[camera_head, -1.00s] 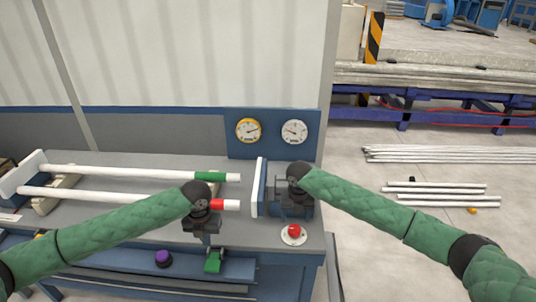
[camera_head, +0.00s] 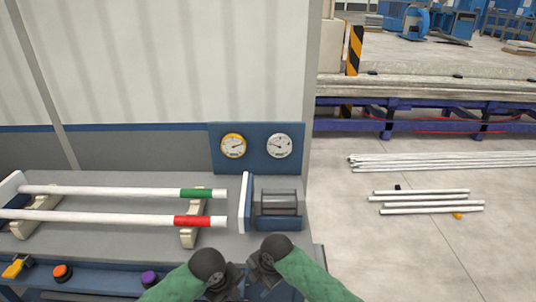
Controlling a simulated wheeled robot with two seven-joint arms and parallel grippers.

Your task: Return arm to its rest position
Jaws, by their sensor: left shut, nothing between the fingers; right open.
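My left arm comes in from the bottom left. Its dark gripper (camera_head: 228,284) is shut and empty, low in front of the bench's front edge. My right arm comes in from the bottom right. Its dark gripper (camera_head: 256,276) is open and empty, close beside the left one. Fingertip detail is hard to make out at this size. Both grippers are apart from the pipes. A white pipe with a green band (camera_head: 196,194) and one with a red band (camera_head: 193,221) lie on supports on the bench, left of the grippers.
The workbench (camera_head: 120,242) carries a clamp-like fixture (camera_head: 277,203) with a white plate, behind my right wrist. Yellow (camera_head: 16,267), orange (camera_head: 62,272) and purple (camera_head: 149,278) controls line the front panel. Two gauges (camera_head: 233,146) stand behind. Loose pipes (camera_head: 425,202) lie on the floor at right.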

